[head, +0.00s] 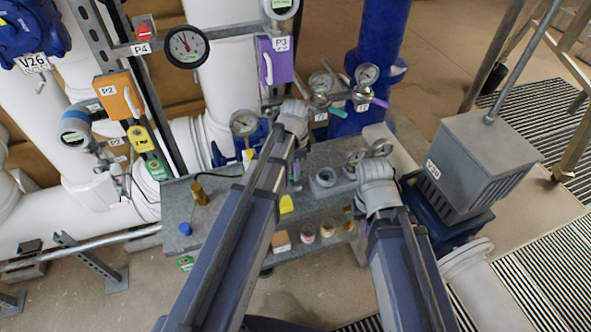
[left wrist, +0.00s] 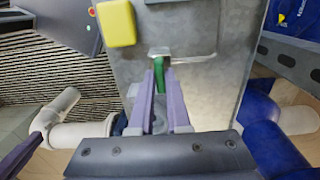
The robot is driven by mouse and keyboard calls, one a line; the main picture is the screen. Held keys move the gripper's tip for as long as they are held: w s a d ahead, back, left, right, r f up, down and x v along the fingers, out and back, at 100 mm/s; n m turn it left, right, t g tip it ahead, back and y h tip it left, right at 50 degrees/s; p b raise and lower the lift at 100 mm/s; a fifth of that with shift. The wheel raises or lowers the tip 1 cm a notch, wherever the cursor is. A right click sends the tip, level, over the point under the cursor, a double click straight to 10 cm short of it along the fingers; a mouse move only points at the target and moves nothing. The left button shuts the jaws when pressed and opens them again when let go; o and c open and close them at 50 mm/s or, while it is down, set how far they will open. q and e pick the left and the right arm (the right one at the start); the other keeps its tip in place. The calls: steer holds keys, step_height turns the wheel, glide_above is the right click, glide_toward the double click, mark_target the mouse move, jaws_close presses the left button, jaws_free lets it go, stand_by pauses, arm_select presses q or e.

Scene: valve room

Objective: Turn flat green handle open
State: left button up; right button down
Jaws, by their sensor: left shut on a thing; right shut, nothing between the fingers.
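In the left wrist view a green handle (left wrist: 159,70) stands up between the fingertips of my left gripper (left wrist: 160,82). The two purple fingers are shut on it. The handle sits just below a small silver bracket on a grey panel. In the head view my left gripper (head: 293,118) is near the middle, over the back of the grey bench; its wrist hides the fingertips and the held handle. My right gripper (head: 376,178) is shut and empty at the right end of the bench, its fingers mostly hidden by its wrist.
A yellow block (left wrist: 117,22) is on the panel beside the held handle. Gauges, a purple box (head: 274,60) and an orange box (head: 118,95) hang behind the bench (head: 215,215). A blue pipe (head: 375,40) rises behind it. A grey box marked V20 (head: 480,160) stands to the right.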

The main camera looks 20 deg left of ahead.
arm_select(q)
jaws_close()
steer(key=n, duration=0.3)
steer(key=shift+n, duration=0.4)
steer(key=n, duration=0.9)
steer(key=shift+n, duration=2.5)
